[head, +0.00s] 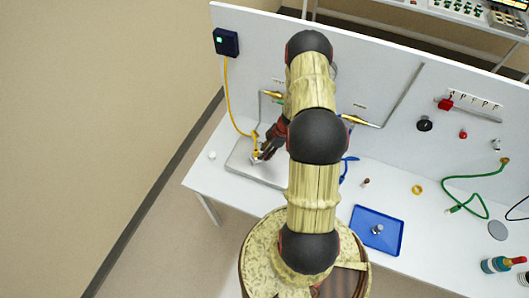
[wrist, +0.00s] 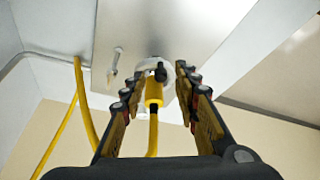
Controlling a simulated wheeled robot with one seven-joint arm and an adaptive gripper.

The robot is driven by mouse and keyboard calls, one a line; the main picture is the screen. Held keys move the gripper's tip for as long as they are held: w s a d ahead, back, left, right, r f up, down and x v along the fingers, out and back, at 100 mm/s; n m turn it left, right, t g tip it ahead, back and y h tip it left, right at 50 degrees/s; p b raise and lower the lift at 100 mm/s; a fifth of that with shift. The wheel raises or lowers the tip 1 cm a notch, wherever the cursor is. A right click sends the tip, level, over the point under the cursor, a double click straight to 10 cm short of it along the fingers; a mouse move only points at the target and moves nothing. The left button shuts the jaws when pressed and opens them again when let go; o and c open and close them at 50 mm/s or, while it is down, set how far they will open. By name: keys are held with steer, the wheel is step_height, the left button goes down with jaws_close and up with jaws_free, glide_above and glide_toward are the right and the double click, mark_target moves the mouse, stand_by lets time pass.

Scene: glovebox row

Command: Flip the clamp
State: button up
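My gripper (wrist: 158,85) is open in the wrist view, its two fingers apart on either side of a yellow hose end (wrist: 153,92). A small black part (wrist: 161,72), perhaps the clamp, sits beside the top of that hose end against a pale round fitting; I cannot tell its exact shape. Neither finger visibly touches it. A small grey lever-like piece (wrist: 115,60) stands on the metal plate (wrist: 205,35), left of the fingers. In the head view my gripper (head: 262,152) is low over the plate (head: 240,160), by the yellow hose end (head: 255,153); the clamp is too small to make out.
The yellow hose (head: 228,95) runs from a dark blue wall box (head: 226,41). A grey pipe with a yellow handle (head: 272,95) is on the upright panel close by. A blue tray (head: 377,230) and a green hose (head: 475,180) lie right. My arm hides the bench's middle.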

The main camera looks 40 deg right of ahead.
steer(key=v, duration=1.1)
steer(key=shift+r, duration=0.25)
steer(key=shift+s+d, duration=0.1)
steer(key=shift+s, duration=0.05)
